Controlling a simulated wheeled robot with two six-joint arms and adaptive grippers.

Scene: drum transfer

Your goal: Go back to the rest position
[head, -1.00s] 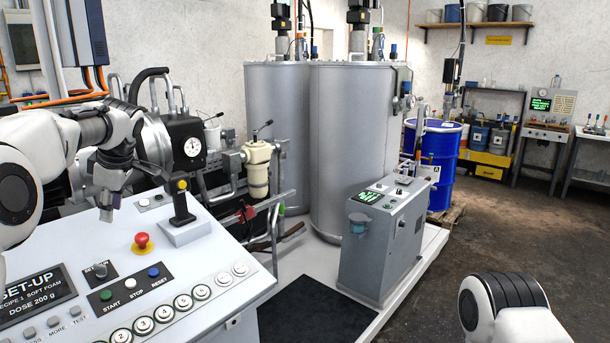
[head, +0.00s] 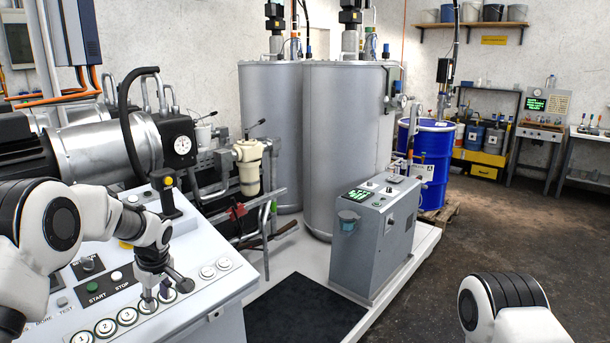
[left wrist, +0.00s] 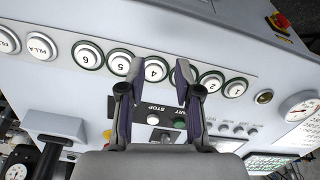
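My left gripper (head: 157,297) is low over the sloping control panel (head: 222,290), at its row of round numbered buttons. In the left wrist view its two fingers (left wrist: 158,78) stand apart with nothing held between them. Button 4 (left wrist: 156,69) shows in the gap, and the right finger partly covers the button beside it. Whether the fingertips touch the panel I cannot tell. The START button (head: 92,287) and STOP button (head: 116,276) lie to the left of the gripper in the head view. My right gripper is out of view; only a right arm link shows at lower right.
A joystick (head: 168,199) rises from the panel behind my left wrist. A grey cabinet (head: 372,240) stands on a white platform, before two tall tanks (head: 345,140). A blue drum (head: 434,160) stands behind. A dark mat (head: 300,318) and open floor (head: 490,240) lie right of the panel.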

